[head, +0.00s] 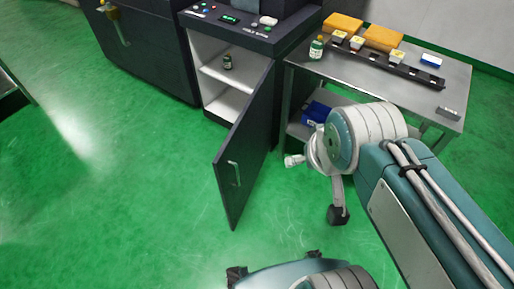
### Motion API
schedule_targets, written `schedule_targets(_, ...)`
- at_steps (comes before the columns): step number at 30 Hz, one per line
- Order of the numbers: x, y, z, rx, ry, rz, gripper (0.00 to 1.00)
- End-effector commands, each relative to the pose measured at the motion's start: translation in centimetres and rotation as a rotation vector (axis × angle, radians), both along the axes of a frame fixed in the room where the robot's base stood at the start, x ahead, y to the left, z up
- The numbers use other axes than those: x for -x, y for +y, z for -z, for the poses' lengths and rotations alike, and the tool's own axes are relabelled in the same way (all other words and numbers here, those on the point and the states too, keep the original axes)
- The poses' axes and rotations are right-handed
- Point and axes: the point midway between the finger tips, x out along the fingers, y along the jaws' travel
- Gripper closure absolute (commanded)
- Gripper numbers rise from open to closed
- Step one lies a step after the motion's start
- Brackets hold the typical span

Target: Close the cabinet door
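The cabinet door (244,150) is a dark panel with a light vertical handle (234,173). It stands wide open, hinged at the cabinet's right side and swung out toward me over the floor. The dark cabinet (190,58) has a white interior with a shelf, and a small dark bottle (228,62) stands on that shelf. My teal and white arm reaches in from the lower right. What looks like a dark-tipped part of my gripper (338,214) hangs right of the door, apart from it. The rest is hidden behind the arm joint, so its opening is unclear.
A metal cart (458,82) right of the cabinet holds orange boxes (383,38), a green bottle (317,47) and a dark rail. A blue bin (315,112) sits on its lower shelf. The green floor (120,190) left of the door is clear.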

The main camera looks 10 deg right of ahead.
Motion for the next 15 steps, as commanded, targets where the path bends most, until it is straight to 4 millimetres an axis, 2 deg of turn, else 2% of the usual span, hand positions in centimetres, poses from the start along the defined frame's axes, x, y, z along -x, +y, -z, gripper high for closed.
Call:
schedule_targets(1,0.0,0.0,0.0,-0.003,0.001,0.002,0.27)
schedule_targets(6,-1.3,1.8,1.4,-0.109,0.07,0.057,1.0)
schedule_targets(15,-6.2,5.0,6.2,-0.531,0.305,0.361,1.0)
